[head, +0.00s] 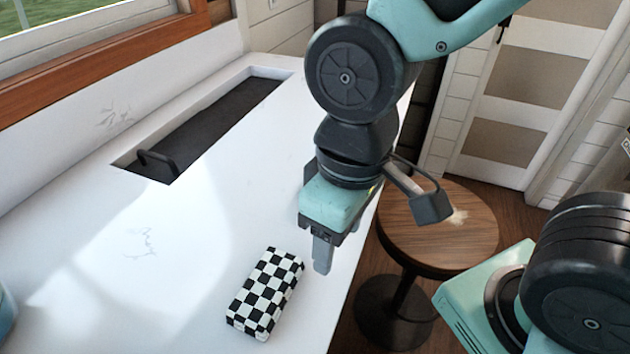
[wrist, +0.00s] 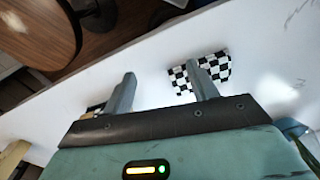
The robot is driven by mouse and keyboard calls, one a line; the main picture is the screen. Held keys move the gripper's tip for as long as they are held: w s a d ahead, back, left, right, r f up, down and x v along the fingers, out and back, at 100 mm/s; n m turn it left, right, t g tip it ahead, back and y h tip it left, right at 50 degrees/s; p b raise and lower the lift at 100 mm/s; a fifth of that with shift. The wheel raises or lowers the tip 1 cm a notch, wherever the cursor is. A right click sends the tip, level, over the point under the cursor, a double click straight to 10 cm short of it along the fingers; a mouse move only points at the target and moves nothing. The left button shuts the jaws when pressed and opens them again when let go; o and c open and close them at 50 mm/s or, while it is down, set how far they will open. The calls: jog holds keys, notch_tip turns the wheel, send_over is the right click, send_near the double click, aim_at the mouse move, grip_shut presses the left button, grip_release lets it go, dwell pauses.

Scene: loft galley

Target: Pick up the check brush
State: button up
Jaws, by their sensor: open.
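The check brush (head: 265,293) is a block with a black-and-white checkered pattern, lying on the white counter in the head view. In the wrist view the check brush (wrist: 213,69) lies beyond the fingertip on the right, partly hidden by that finger. My gripper (head: 322,256) is above the counter near its right edge, up and to the right of the brush in the head view.
The white counter (head: 190,235) is clear around the brush. A dark recess (head: 215,125) with a black handle lies along the back. A round wooden stool (head: 440,225) stands beyond the counter's right edge. A bluish object (head: 5,312) is cut off at the far left.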

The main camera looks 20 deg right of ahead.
jog(key=w+d+r+m+p, duration=0.25)
jog(key=w+r+m, duration=0.25)
jog(key=w+m, duration=0.35)
jog(key=w+d+r+m+p, duration=0.2)
jog(key=w+d+r+m, duration=0.2)
jog(key=w+r+m, duration=0.35)
jog(key=shift+h, duration=0.3)
jog(key=f, duration=0.4)
jog(key=f+p, duration=0.1)
jog(key=f, duration=0.4)
jog(key=w+f, duration=0.1)
jog(key=f, duration=0.3)
jog(key=shift+f+p, duration=0.3)
jog(key=shift+p, duration=0.05)
jog(key=shift+a+f+p, duration=0.1)
jog(key=shift+f+p, duration=0.85)
jog(key=shift+f, duration=1.75)
jog(key=c, duration=1.1)
